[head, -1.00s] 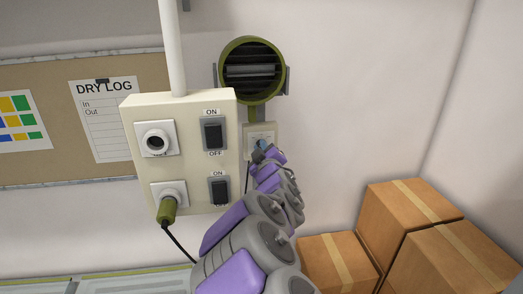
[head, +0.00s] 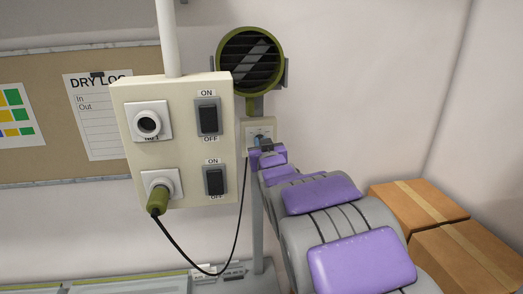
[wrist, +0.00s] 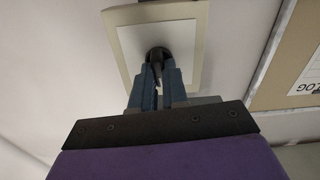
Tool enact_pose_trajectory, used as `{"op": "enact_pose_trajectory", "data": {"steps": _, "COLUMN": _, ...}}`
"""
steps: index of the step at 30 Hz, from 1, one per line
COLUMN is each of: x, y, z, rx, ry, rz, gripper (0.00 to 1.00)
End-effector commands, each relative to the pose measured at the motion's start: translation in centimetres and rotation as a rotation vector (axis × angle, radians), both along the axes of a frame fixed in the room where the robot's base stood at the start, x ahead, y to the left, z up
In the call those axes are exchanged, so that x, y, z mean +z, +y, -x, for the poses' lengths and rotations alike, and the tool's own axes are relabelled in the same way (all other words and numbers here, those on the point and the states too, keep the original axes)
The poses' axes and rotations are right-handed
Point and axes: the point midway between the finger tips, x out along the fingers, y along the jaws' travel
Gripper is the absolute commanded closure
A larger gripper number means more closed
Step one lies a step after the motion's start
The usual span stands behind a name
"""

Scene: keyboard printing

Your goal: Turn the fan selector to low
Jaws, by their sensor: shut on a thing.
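The fan selector is a dark knob (wrist: 158,56) on a cream wall plate (wrist: 190,45); the plate also shows in the head view (head: 260,127), just right of the switch box. My gripper (wrist: 159,72) is shut on the knob, with a blue finger on either side of it. In the head view my gripper (head: 264,146) covers the lower part of the plate. The knob's setting and any labels around it cannot be read. The round green fan (head: 250,60) is on the wall above the plate, with a pale diagonal band across its dark front.
The cream switch box (head: 184,90) stands out close to the left of my gripper, with two ON/OFF switches and a green plug (head: 157,199). The plug's black cable (head: 238,225) loops below toward the plate. Cardboard boxes (head: 418,208) stand at the right. The wall right of the fan is clear.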

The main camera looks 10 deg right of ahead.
Motion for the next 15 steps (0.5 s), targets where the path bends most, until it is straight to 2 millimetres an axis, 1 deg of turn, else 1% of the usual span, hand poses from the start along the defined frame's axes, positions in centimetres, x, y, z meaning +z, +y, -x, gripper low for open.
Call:
{"op": "enact_pose_trajectory", "data": {"steps": 1, "x": -0.86, "y": -0.03, "z": 0.0, "rx": 0.0, "ry": 0.015, "rz": -0.022, "gripper": 1.0}}
{"op": "enact_pose_trajectory", "data": {"steps": 6, "x": -0.79, "y": -0.01, "z": -0.02, "rx": 0.0, "ry": 0.015, "rz": -0.069, "gripper": 1.0}}
{"op": "enact_pose_trajectory", "data": {"steps": 15, "x": -0.64, "y": -0.07, "z": -0.05, "rx": -0.001, "ry": 0.014, "rz": -0.092, "gripper": 1.0}}
